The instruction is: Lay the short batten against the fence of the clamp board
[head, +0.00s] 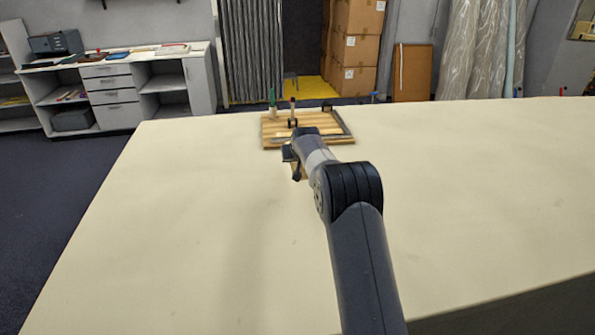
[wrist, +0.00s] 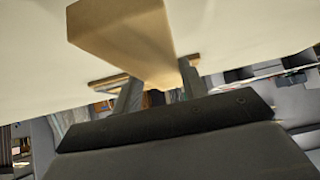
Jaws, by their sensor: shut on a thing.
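The short batten (wrist: 122,32) is a pale wooden bar, large in the wrist view with one end toward the camera. My gripper (wrist: 160,84) is shut on it, one finger on each side. In the head view my gripper (head: 295,152) is at the near edge of the clamp board (head: 272,130), and the batten is mostly hidden there by my arm. The clamp board is a striped wooden board lying on the table, with a dark strip, which looks like the fence (head: 347,126), along its right side. Part of the board is hidden behind my gripper.
The cream cloth table (head: 190,210) is clear on both sides. Cardboard boxes (head: 358,48) and a grey cabinet (head: 112,96) stand beyond it.

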